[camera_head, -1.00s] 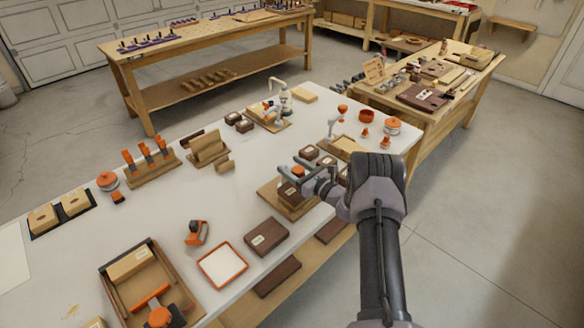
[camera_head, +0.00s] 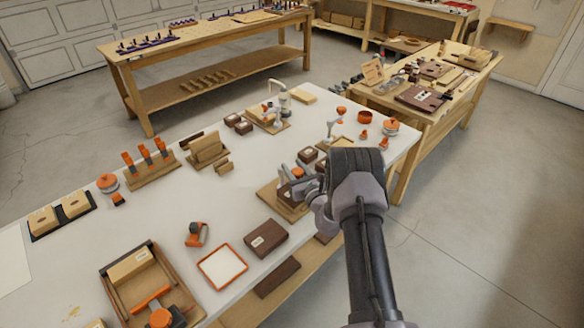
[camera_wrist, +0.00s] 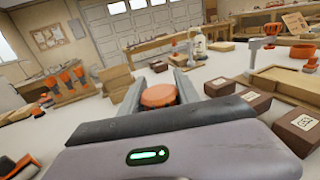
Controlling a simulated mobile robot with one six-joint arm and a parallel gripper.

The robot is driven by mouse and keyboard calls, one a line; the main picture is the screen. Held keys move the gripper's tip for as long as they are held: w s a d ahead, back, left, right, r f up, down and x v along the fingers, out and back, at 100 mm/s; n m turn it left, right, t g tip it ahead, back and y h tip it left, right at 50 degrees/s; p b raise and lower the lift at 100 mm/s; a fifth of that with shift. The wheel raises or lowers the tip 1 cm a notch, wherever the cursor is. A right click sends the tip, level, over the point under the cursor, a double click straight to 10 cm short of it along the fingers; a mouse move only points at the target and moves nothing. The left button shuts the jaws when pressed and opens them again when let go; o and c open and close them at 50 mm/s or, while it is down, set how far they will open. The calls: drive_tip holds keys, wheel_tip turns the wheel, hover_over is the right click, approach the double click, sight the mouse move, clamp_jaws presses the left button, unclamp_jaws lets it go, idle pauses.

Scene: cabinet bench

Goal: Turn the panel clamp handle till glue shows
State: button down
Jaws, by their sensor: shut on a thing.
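A round orange knob (camera_wrist: 159,96) stands between the two grey fingers of my gripper (camera_wrist: 168,92) in the wrist view. My gripper (camera_head: 294,178) is shut on it. In the head view it is over a wooden base (camera_head: 273,197) near the bench's front edge, and the fingers partly hide the knob. A wooden frame clamp (camera_head: 118,281) with an orange bar (camera_head: 152,298) and an orange knob (camera_head: 160,318) lies at the lower left, apart from my gripper. I cannot tell which one is the panel clamp. No glue can be made out at the gripped knob.
A dark brown block (camera_head: 267,237) and an orange-rimmed white tray (camera_head: 222,267) lie left of my arm. Dark labelled blocks (camera_wrist: 299,131) stand close on the right in the wrist view. The bench middle (camera_head: 200,195) is mostly clear.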

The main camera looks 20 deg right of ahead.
drive_tip(key=shift+d+m+h, duration=0.15)
drive_tip(key=shift+m+h, duration=0.4)
drive_tip(key=shift+h, duration=0.35)
drive_tip(key=shift+d+m+h, duration=0.15)
drive_tip(key=shift+m+h, duration=0.4)
drive_tip(key=shift+h, duration=0.35)
drive_tip(key=shift+d+h, duration=0.1)
drive_tip(key=shift+h, duration=0.2)
drive_tip(key=c, duration=0.9)
unclamp_jaws()
drive_tip(key=shift+s, duration=0.1)
drive_tip(key=v, duration=0.5)
drive_tip(key=p+v, duration=0.1)
drive_tip(key=v, duration=0.5)
drive_tip(key=p+v, duration=0.1)
drive_tip(key=v, duration=0.5)
drive_tip(key=shift+s+r, duration=0.2)
drive_tip(key=shift+r, duration=0.1)
